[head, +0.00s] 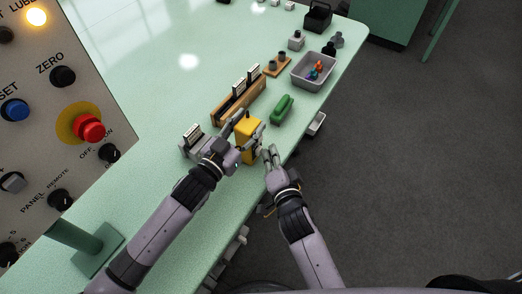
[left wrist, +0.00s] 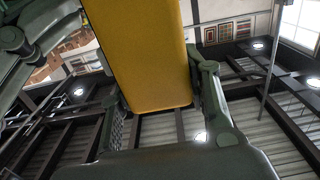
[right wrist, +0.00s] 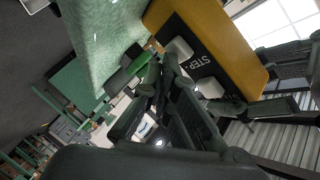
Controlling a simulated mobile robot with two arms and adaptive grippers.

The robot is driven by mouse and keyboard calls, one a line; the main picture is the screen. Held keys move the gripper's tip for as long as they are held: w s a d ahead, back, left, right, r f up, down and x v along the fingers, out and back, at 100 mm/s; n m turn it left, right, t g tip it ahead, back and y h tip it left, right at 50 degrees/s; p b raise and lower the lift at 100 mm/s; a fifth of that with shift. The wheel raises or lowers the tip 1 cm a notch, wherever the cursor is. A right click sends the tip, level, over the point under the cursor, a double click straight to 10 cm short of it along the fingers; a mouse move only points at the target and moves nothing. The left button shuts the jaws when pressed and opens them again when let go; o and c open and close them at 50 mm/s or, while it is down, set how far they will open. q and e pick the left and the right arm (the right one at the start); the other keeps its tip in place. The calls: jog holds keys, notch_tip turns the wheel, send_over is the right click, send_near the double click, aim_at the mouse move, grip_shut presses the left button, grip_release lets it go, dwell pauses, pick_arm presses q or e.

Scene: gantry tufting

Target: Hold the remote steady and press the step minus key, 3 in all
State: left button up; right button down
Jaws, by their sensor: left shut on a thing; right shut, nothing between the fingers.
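The yellow remote (head: 246,126) is upright above the green table. My left gripper (head: 245,142) is shut on it, and in the left wrist view the remote (left wrist: 140,55) is between the two fingers. The right wrist view shows the remote (right wrist: 237,42) with a black key face, the word STEP and two pale keys, one upper (right wrist: 180,48) and one lower (right wrist: 210,87). The sign after STEP is too small to read surely. My right gripper (head: 270,152) is shut and empty beside the remote. Its fingertips (right wrist: 160,65) look close to the keys; contact cannot be told.
A wooden rack (head: 238,102) with cards stands behind the remote. A green object (head: 282,109) and a grey bin (head: 300,80) with small coloured parts are farther along the table. A control panel (head: 40,120) with a red button is at the left. The right side is open floor.

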jog(key=shift+w+a, duration=0.15)
jog(key=shift+a, duration=0.05)
dwell(0.4)
jog(key=shift+d, duration=0.1)
jog(key=shift+s+d, duration=0.55)
jog(key=shift+d, duration=0.1)
jog(key=shift+d, duration=0.1)
jog(key=shift+s+d, duration=0.75)
jog(key=shift+d, duration=0.25)
jog(key=shift+s+d, duration=0.7)
jog(key=shift+d, duration=0.25)
dwell(1.9)
jog(key=s+d, duration=0.2)
jog(key=d, duration=0.1)
jog(key=shift+s, duration=0.15)
jog(key=shift+a, duration=0.1)
